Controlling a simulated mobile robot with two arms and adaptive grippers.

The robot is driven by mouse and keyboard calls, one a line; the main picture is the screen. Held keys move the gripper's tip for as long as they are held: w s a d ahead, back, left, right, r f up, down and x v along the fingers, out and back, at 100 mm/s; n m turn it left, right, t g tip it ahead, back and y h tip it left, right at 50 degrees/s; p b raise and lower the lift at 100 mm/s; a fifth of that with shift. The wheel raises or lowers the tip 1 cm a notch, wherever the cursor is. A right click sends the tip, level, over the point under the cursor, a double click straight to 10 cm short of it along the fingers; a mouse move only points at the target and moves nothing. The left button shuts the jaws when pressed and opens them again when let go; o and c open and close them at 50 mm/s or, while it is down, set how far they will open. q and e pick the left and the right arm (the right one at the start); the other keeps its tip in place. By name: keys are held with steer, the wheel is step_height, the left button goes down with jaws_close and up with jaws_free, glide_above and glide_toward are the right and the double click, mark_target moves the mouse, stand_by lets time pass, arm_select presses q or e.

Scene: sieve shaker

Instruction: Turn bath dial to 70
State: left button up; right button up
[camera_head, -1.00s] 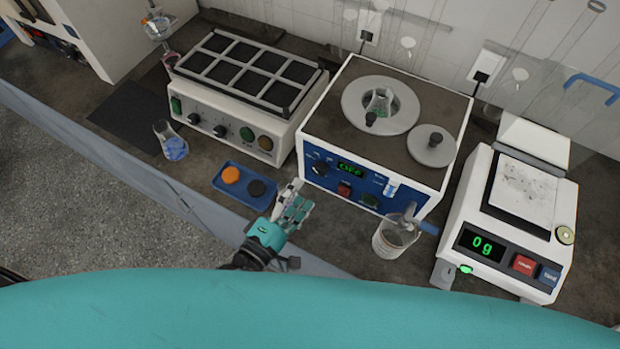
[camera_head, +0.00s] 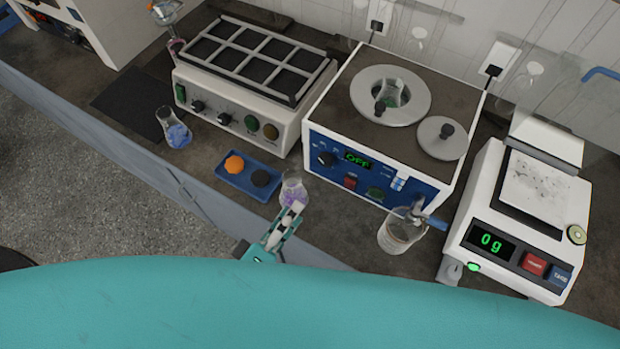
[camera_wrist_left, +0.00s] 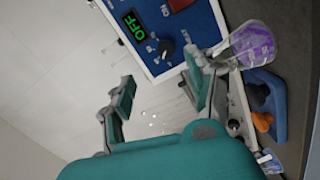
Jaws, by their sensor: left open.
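The water bath (camera_head: 385,178) is a white box with a blue front panel. Its black dial (camera_head: 326,160) is at the panel's left, beside a green display (camera_head: 358,159) that reads OFF. The dial (camera_wrist_left: 165,48) and the OFF display (camera_wrist_left: 133,26) also show in the left wrist view. My left gripper (camera_head: 292,214) is in front of the bath, below and left of the dial, apart from it. In the left wrist view its fingers (camera_wrist_left: 160,90) are spread with nothing between them. My right gripper is not seen.
A flask of purple liquid (camera_head: 292,192) stands close beyond my left fingertips. A blue tray (camera_head: 233,180) with an orange and a black piece lies to its left. A glass beaker (camera_head: 394,238) stands at the bath's front right. A balance (camera_head: 485,265) reads 0g at right.

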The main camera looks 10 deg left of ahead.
arm_select(q)
steer(key=s+f+m+y+b, duration=0.1)
steer(key=s+m+b, duration=0.25)
steer(key=m, duration=0.55)
steer(key=m+t+y+p, duration=0.1)
steer(key=m+p, duration=0.1)
steer(key=m, duration=0.4)
glide_toward(324, 163)
steer(key=x, duration=0.8)
steer(key=shift+w+d, duration=0.1)
steer(key=shift+w, duration=0.3)
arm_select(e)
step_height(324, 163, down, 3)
arm_select(q)
steer(key=c, duration=1.2)
steer(key=shift+o, duration=0.2)
